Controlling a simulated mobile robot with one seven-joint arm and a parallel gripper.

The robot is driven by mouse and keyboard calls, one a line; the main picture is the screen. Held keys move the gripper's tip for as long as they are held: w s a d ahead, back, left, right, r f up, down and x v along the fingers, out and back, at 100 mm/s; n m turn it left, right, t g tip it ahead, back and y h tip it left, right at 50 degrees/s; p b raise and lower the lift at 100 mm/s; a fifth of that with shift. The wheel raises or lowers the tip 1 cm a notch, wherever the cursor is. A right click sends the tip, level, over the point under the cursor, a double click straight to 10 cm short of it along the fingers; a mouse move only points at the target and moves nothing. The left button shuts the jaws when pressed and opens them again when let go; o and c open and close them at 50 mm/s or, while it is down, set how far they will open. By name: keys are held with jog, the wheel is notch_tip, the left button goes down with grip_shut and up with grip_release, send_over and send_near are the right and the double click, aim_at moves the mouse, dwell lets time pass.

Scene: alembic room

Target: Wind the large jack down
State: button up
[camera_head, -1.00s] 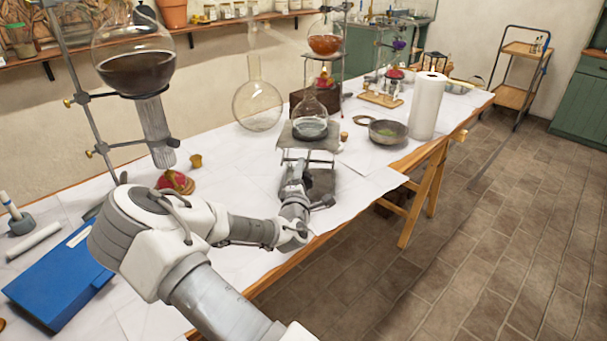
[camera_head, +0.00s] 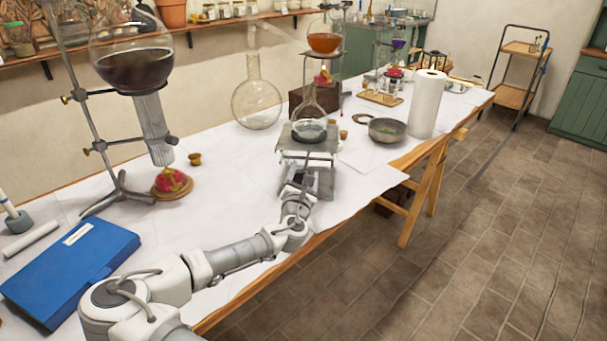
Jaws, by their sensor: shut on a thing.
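The large jack (camera_head: 293,145) stands on the white-covered table, its flat grey metal plate raised above its base. A round flask with grey liquid (camera_head: 309,129) stands upright on the plate. My gripper (camera_head: 301,184) is at the near side of the jack, below the front edge of the plate. It is shut on the jack's knob, but the fingertips and the knob are small and mostly hidden, so the exact hold is hard to see. The jack's legs are partly hidden behind the gripper.
A large clear flask (camera_head: 257,104) stands behind left. A metal bowl (camera_head: 387,131) and paper roll (camera_head: 427,105) are at right. At left are a stand with a dark-filled flask (camera_head: 133,68), a red object (camera_head: 171,181) and a blue box (camera_head: 70,270). The front table edge is near my arm.

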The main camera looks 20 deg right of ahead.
jog(key=shift+n, duration=0.9)
jog(key=o, duration=1.4)
jog(key=shift+p+v, duration=1.3)
jog(key=shift+v, duration=7.4)
